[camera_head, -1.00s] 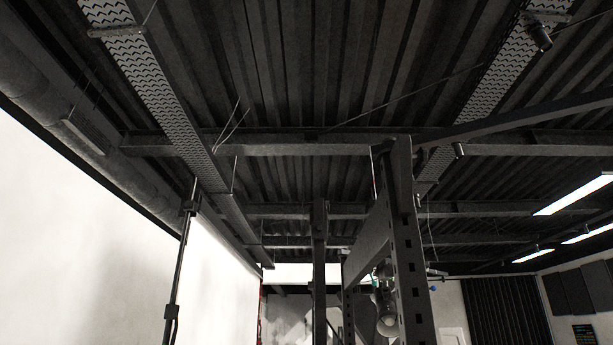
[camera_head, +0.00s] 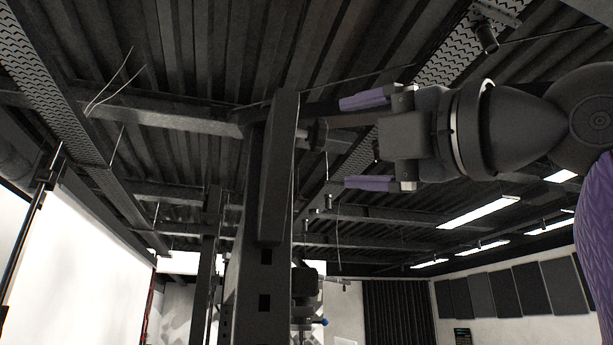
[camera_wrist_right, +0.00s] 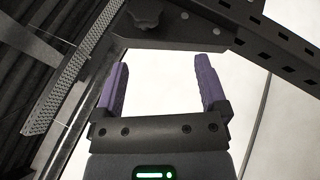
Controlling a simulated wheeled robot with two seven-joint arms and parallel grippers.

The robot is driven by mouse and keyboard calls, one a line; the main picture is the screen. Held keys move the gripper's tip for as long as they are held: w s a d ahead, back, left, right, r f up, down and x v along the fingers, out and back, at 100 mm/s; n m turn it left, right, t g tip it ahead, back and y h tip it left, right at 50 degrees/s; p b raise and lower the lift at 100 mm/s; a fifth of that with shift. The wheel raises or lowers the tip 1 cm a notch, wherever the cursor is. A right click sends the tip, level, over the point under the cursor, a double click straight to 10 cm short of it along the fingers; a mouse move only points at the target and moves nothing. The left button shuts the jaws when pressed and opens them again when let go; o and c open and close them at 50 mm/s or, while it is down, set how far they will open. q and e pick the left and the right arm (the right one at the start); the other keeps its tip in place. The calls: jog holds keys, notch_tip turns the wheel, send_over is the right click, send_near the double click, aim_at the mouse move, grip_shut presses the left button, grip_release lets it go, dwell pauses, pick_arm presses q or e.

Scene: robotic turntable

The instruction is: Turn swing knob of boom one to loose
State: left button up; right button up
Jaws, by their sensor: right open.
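A dark lobed knob (camera_wrist_right: 146,13) sits on a metal plate at the top of the right wrist view, beyond my fingertips. In the head view, a dark knob-like part (camera_head: 320,134) juts right from the upright post (camera_head: 262,230). It lies just left of my right gripper (camera_head: 345,143). That gripper comes in from the right with its purple fingers apart. In the wrist view its fingers (camera_wrist_right: 160,60) are open with nothing between them. A dark boom (camera_head: 325,108) runs right from the post, partly hidden by the gripper. The knob's setting cannot be read. My left gripper is not in view.
A perforated beam (camera_wrist_right: 285,45) crosses the upper right of the wrist view. A second post (camera_head: 208,265) stands left of the main one. A white screen (camera_head: 80,260) is at the left. Ceiling beams and lit lamps (camera_head: 480,212) are overhead.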

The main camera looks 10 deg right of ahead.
aim_at(320, 149)
jog(key=w+r+p, duration=0.1)
jog(key=w+p, duration=0.1)
jog(key=w+a+r+m+t+h+p, duration=0.1)
jog(key=w+r+p, duration=0.1)
jog(key=w+a+r+h+p, duration=0.1)
jog(key=w+r+p, duration=0.1)
jog(key=shift+w+m, duration=0.3)
jog(key=shift+w, duration=0.25)
jog(key=shift+a, duration=0.1)
